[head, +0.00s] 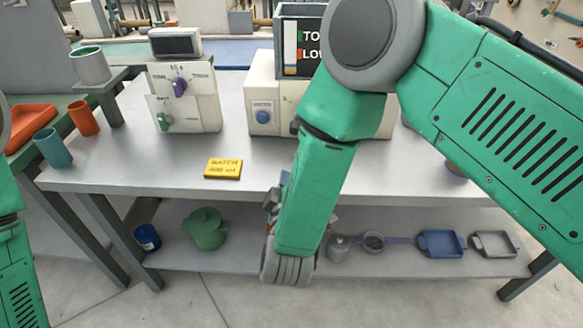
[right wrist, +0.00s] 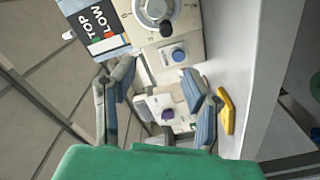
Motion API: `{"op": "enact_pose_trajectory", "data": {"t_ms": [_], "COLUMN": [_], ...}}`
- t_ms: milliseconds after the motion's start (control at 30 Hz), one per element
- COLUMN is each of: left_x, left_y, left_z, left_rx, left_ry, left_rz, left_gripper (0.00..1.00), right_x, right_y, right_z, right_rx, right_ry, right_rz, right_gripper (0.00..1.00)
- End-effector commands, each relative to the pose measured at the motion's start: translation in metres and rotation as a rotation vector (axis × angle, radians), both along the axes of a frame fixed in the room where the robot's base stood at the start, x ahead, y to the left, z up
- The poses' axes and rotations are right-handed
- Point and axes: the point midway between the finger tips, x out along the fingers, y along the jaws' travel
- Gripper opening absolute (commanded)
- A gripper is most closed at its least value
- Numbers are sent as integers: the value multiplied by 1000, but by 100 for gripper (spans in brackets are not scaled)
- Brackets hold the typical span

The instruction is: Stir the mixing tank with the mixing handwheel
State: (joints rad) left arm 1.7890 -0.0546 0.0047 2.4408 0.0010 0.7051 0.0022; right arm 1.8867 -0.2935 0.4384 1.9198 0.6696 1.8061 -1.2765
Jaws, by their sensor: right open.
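The mixing handwheel (right wrist: 153,10) shows at the top of the right wrist view as a pale grey disc with a dark handle knob (right wrist: 166,28), on a cream housing. In the head view my right arm hides most of it. The TOP/LOW panel (head: 303,48), probably the mixing tank's level window, stands behind the cream housing (head: 262,95); it also shows in the right wrist view (right wrist: 97,25). My right gripper (right wrist: 158,76) is open and empty, apart from the handwheel. In the head view it is mostly hidden behind my forearm. My left gripper is out of view.
A blue button (head: 263,117) sits on the housing. The lower shelf holds a green pot (head: 206,230) and trays.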

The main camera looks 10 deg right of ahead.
Motion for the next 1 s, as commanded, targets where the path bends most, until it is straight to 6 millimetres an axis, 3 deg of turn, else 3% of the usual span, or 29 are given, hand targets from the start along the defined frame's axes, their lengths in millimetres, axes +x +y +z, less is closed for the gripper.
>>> {"op": "enact_pose_trajectory", "data": {"t_ms": [300,700,1000], "left_x": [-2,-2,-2], "left_y": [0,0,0], "left_z": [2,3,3], "left_rx": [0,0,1], "left_ry": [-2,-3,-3], "left_rz": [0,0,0], "left_gripper": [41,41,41], "right_x": [-3,-60,-72], "right_y": [2,19,22], "right_z": [0,-1,-1], "right_rx": [-1,-1,-2], "right_ry": [1,2,1], "right_rz": [2,3,0], "right_gripper": [41,41,41]}}
